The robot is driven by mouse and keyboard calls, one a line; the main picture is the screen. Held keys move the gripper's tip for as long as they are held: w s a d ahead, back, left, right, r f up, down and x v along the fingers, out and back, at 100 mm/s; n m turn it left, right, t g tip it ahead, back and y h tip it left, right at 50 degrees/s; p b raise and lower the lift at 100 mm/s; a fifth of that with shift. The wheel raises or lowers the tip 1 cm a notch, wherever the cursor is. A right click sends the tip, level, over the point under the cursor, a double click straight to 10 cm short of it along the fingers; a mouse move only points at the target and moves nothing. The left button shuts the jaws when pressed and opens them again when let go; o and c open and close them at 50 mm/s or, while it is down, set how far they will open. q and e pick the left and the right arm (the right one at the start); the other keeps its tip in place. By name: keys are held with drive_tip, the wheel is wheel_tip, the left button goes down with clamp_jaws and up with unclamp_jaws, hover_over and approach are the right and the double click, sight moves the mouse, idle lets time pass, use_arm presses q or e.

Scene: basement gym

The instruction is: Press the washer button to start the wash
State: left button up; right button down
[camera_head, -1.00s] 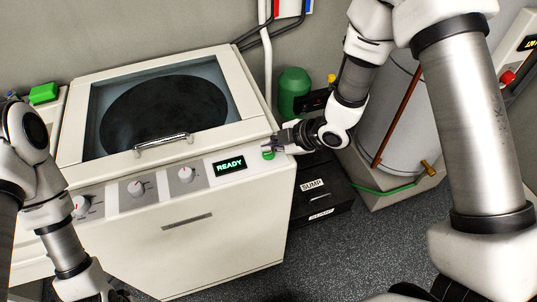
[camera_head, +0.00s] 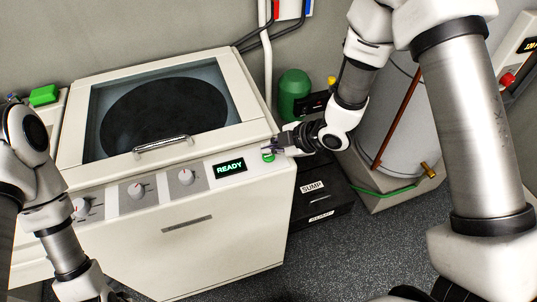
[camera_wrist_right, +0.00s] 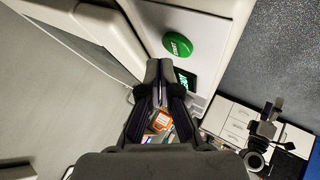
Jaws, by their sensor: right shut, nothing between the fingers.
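The white washer (camera_head: 262,205) stands at left centre with its glass lid closed. Its display (camera_head: 230,168) reads READY in green. The round green button (camera_head: 268,157) is on the front panel, right of the display. It also shows in the right wrist view, marked START (camera_wrist_right: 177,45). My right gripper (camera_head: 272,147) is shut and empty, at the washer's right front corner just behind and above the button. In the wrist view its fingertips (camera_wrist_right: 159,64) lie beside the button, with a gap in the picture. Only a bit of my left gripper (camera_head: 119,296) shows at the bottom edge.
Several knobs (camera_head: 136,189) line the panel left of the display. A lid handle (camera_head: 162,143) sits above them. A black SUMP box (camera_head: 318,200), a green canister (camera_head: 293,88) and a grey tank (camera_head: 398,120) stand to the right. The floor in front is clear.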

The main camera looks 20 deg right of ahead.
sight(271, 157)
drive_tip(key=shift+f, duration=0.1)
drive_tip(key=shift+f+b, duration=0.35)
drive_tip(key=shift+f+b, duration=0.35)
idle(0.5)
idle(0.4)
drive_tip(key=shift+r+p, duration=0.7)
drive_tip(key=shift+r, duration=0.15)
wheel_tip(271, 157, up, 5)
drive_tip(key=p, duration=0.4)
